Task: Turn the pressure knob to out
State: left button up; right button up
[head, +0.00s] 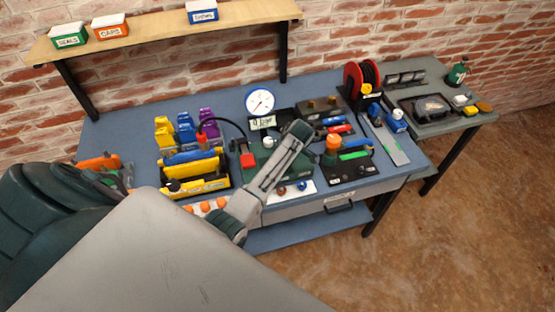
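I cannot tell for sure which part is the pressure knob. An orange knob (333,143) stands upright on a black base at the right of the bench. A green box (286,171) with a small pale round part on top sits mid-bench, partly hidden by my arm. A round white gauge (260,101) with a blue rim stands behind it, above a small lettered sign (262,123). An arm link of mine crosses in front of the green box. I see no fingertips of either gripper; a large grey surface blocks the lower left.
A blue workbench (130,118) carries yellow, blue and purple bins (186,130), a yellow tool rack (197,183) and a red reel (354,79). A grey side table (472,118) adjoins at right. A wooden shelf (150,27) hangs above. Brown floor is clear at lower right.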

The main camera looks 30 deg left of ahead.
dwell(0.4)
pick_arm(q)
jog(key=o, duration=1)
jog(key=b+v, duration=0.3)
jog(key=v, duration=0.8)
jog(key=shift+b, duration=0.35)
jog(key=shift+f, duration=0.1)
